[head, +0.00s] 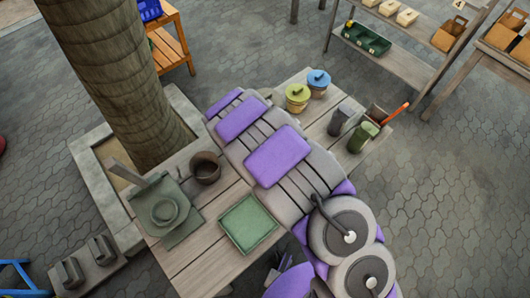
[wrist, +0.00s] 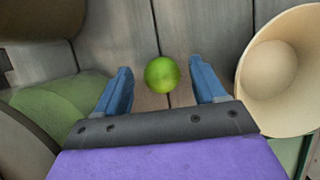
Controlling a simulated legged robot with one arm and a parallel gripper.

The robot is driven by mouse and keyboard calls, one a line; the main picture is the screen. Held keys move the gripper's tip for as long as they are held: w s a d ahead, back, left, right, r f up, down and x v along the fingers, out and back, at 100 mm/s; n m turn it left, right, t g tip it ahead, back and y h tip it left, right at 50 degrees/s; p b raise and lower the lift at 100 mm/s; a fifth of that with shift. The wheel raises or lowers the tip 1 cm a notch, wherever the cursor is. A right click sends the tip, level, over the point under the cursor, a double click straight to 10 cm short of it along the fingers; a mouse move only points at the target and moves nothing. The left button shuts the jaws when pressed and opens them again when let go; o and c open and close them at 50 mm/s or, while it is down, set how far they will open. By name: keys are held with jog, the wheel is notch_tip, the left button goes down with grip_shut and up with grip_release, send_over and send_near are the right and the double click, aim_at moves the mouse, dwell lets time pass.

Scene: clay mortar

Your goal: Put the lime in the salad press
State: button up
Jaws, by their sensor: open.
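In the wrist view, a round green lime (wrist: 161,74) lies on grey wooden planks. My gripper (wrist: 164,82) is open, its two blue fingers on either side of the lime with a gap to each. No grip on the lime shows. In the head view, a dark green object with a round cup and an upright handle (head: 165,211), which looks like the salad press, stands on the left of the table. The lime and fingertips cannot be made out in the head view; my purple and grey body hides part of the table.
A cream bowl (wrist: 270,72) stands close to the right finger. A dark brown pot (head: 205,167) and a square green tray (head: 248,222) are on the table. Yellow (head: 297,97) and blue (head: 318,82) lidded pots stand at the far end. A tree trunk (head: 108,75) rises beside the table.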

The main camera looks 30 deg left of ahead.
jog(key=p+v, duration=0.2)
jog(key=v, duration=0.8)
jog(key=shift+r, duration=0.25)
jog(key=shift+s, duration=0.1)
